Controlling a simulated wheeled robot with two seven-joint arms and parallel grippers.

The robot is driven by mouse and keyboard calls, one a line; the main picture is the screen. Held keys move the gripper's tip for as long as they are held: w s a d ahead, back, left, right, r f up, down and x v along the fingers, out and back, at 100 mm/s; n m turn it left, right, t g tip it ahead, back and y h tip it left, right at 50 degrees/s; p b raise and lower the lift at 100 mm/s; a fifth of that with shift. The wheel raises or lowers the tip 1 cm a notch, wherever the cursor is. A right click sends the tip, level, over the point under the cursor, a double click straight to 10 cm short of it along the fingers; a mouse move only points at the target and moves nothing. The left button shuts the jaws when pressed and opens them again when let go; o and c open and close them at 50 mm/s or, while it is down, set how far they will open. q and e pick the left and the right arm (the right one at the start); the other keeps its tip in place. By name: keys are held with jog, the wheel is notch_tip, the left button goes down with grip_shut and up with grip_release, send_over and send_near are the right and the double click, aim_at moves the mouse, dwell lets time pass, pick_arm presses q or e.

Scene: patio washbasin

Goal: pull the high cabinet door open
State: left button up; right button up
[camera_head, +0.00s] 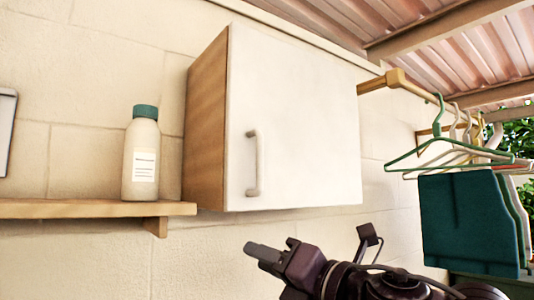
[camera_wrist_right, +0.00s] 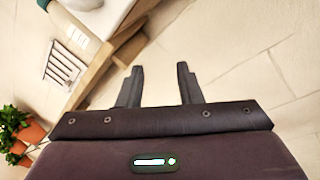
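The high cabinet (camera_head: 207,125) hangs on the wall, with a wooden side and a white door (camera_head: 305,130). The door looks shut against the cabinet. Its pale vertical bar handle (camera_head: 253,163) is near the door's left edge, towards the bottom. My right gripper (camera_head: 262,250) is below the cabinet in the head view, apart from the handle, pointing left. In the right wrist view its two fingers (camera_wrist_right: 160,78) stand apart with nothing between them. My left gripper is not in view.
A bottle with a green cap (camera_head: 141,155) stands on a wooden shelf (camera_head: 90,208) left of the cabinet. At right, hangers (camera_head: 450,150) and a teal cloth (camera_head: 466,222) hang from a rail (camera_head: 398,80). The right wrist view shows potted plants (camera_wrist_right: 28,130) and pale floor tiles (camera_wrist_right: 250,60).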

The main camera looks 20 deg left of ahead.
notch_tip(320, 180, up, 7)
jog(key=s+d+n, duration=0.1)
jog(key=d+n, duration=0.1)
jog(key=n, duration=0.2)
jog(key=n+h, duration=0.1)
jog(key=n, duration=0.3)
send_near(262, 154)
jog(key=a, duration=0.1)
jog(key=p+x, duration=0.1)
jog(key=x, duration=0.1)
jog(key=p+x, duration=0.1)
jog(key=x, duration=0.2)
jog(key=p+x, duration=0.2)
jog(key=x, duration=0.1)
jog(key=shift+w+d+r, duration=0.1)
jog(key=shift+w, duration=0.15)
jog(key=shift+c, duration=0.2)
grip_shut()
